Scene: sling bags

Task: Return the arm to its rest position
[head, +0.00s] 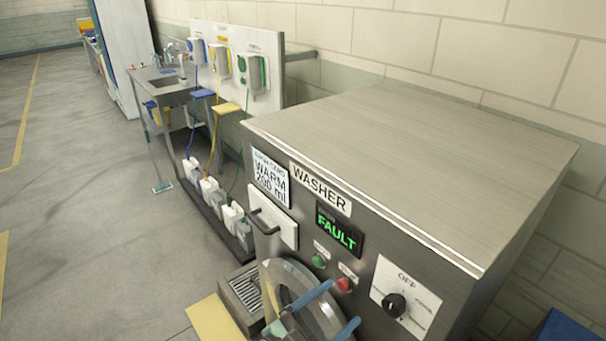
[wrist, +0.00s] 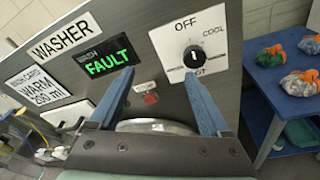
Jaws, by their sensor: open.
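My gripper (head: 330,309) shows at the bottom of the head view, in front of the washer's round door (head: 292,283). In the wrist view my gripper (wrist: 158,78) has its two blue fingers wide apart, with nothing between them. The steel washer (head: 400,150) fills the right of the head view. Its panel shows a green FAULT display (head: 338,230), a green button (head: 319,261), a red button (head: 345,284) and a black dial (head: 394,305). In the wrist view the dial (wrist: 194,57) appears just above the right fingertip; I cannot tell the gap. Most of my arm is out of view.
A blue table (wrist: 290,105) with several bags with orange tops (wrist: 298,83) stands right of the washer. A sink bench (head: 165,85), wall dispensers (head: 250,72) and floor jugs (head: 209,188) stand beyond it. A mop (head: 155,160) leans there. The floor (head: 80,220) at left is mostly clear.

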